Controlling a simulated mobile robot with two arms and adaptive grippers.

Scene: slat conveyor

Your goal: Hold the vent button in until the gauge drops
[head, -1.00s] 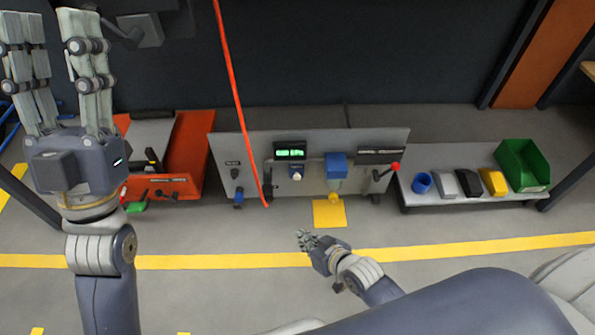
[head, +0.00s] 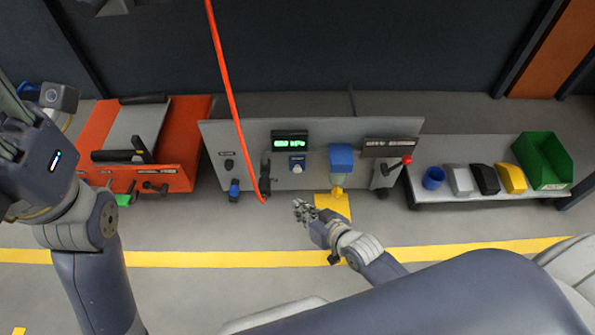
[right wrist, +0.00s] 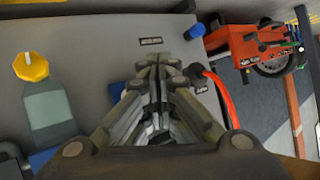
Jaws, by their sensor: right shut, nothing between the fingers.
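The gauge (head: 290,141) is a dark display with lit green digits, too small to read surely, on the grey panel (head: 264,135). A button with a blue and white front (head: 297,164) sits just below it; I take it as the vent button. My right gripper (head: 301,208) is shut and empty, in front of the panel and below the button, apart from it in the head view. The right wrist view shows its closed fingers (right wrist: 157,88) over the panel, hiding part of a blue piece. My left gripper (head: 12,125) is at the left edge, its fingers mostly cut off.
A blue unit (head: 340,157) with a yellow-capped bowl (right wrist: 52,105) is right of the button. A red-knobbed lever (head: 406,160) is farther right. A red hose (head: 229,95) hangs before the panel. An orange cart (head: 183,150) stands left; a side bench (head: 440,196) holds several items.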

